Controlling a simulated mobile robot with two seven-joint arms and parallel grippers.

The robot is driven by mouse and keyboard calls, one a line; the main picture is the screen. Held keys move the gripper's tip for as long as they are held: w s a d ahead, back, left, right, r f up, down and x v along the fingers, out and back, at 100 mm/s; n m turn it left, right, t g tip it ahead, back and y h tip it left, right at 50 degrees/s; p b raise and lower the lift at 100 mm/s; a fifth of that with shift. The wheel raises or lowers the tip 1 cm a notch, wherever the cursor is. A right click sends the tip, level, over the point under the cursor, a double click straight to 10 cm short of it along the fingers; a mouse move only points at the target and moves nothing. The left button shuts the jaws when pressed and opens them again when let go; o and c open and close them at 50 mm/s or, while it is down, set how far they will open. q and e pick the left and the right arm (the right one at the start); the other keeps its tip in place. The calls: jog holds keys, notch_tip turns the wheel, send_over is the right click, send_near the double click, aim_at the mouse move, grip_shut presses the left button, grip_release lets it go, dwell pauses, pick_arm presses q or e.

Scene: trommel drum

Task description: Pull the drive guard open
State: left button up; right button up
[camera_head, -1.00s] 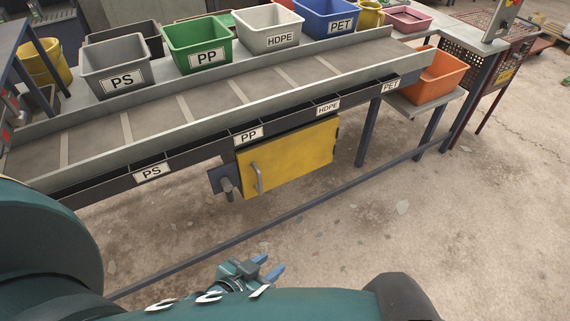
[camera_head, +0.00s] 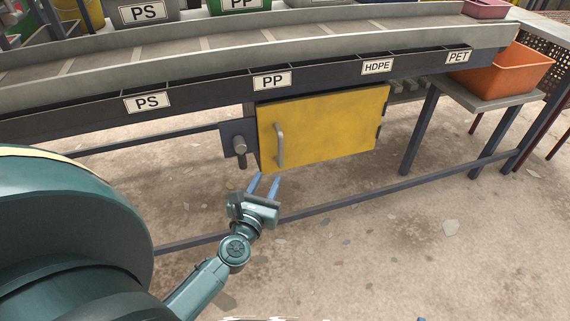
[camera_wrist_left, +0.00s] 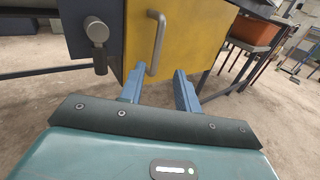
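The drive guard (camera_head: 325,130) is a yellow panel under the conveyor, and it looks shut. Its grey vertical bar handle (camera_head: 280,145) is near the panel's left edge; hinges show at the right edge. My left gripper (camera_head: 264,184) is open and empty, just below and in front of the handle, with its blue fingers pointing up at the guard. In the left wrist view the guard (camera_wrist_left: 192,40) and handle (camera_wrist_left: 157,42) are ahead, and the handle's lower end lies between the gripper fingers (camera_wrist_left: 158,88) in the picture, apart from them. My right gripper is not in view.
A long low rail (camera_head: 335,204) crosses beneath the conveyor (camera_head: 200,60). An orange bin (camera_head: 505,70) stands on a shelf at right.

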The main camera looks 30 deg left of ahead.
aim_at(280, 151)
pick_arm(q)
jog(key=shift+n, duration=0.3)
jog(key=x, duration=1.3)
jog(key=shift+w+a+f, duration=0.1)
jog(key=shift+a+f, duration=0.05)
jog(key=shift+a, duration=0.15)
grip_shut()
